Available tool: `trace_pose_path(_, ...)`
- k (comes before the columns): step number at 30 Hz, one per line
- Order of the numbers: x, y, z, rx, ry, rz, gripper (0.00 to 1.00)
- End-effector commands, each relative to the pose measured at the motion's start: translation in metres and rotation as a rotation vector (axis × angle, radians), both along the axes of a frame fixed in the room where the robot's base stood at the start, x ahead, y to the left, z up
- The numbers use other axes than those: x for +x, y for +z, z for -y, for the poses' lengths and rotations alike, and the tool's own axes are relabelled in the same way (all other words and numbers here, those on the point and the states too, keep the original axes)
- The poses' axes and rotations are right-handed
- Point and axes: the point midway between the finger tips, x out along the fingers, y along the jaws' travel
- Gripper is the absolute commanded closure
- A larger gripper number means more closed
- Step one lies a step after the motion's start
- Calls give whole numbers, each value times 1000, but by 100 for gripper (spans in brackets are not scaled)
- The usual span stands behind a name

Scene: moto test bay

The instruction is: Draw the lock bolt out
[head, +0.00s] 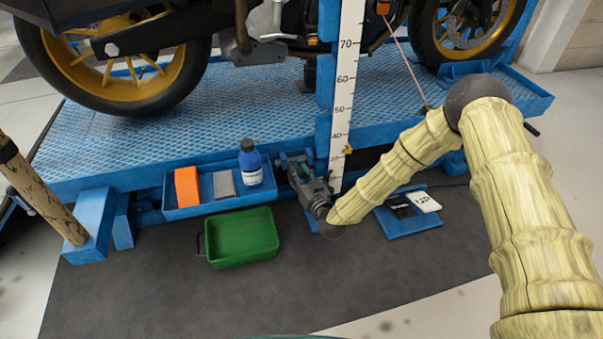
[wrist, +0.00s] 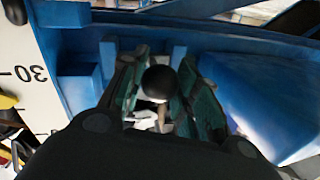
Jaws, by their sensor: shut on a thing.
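The lock bolt shows in the wrist view as a round black knob (wrist: 158,82) with a pale metal part under it. My gripper (wrist: 163,95) has its green-grey fingers on both sides of the knob and is shut on it. In the head view my gripper (head: 293,165) reaches to the blue lift frame beside the height scale, right of the small tray. The bolt is hidden there behind the gripper. How far the bolt sits in its hole cannot be told.
A white height scale (head: 344,95) stands just right of my gripper. A blue tray (head: 213,208) with an orange block (head: 187,186), a grey pad (head: 224,184) and a blue bottle (head: 250,162) hangs at left. A green bin (head: 242,238) and a blue plate (head: 408,226) lie on the floor.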

Motion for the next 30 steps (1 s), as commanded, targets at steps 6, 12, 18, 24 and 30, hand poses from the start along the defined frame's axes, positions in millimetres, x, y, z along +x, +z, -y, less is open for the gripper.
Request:
trace_pose_path(6,-2,1,-5,3,8,-1,46)
trace_pose_path(12,-2,0,-1,2,3,0,46)
trace_pose_path(18,-8,0,3,2,3,-1,46)
trace_pose_path(24,-33,0,16,3,4,-3,46)
trace_pose_path(30,-66,0,34,2,4,-3,46)
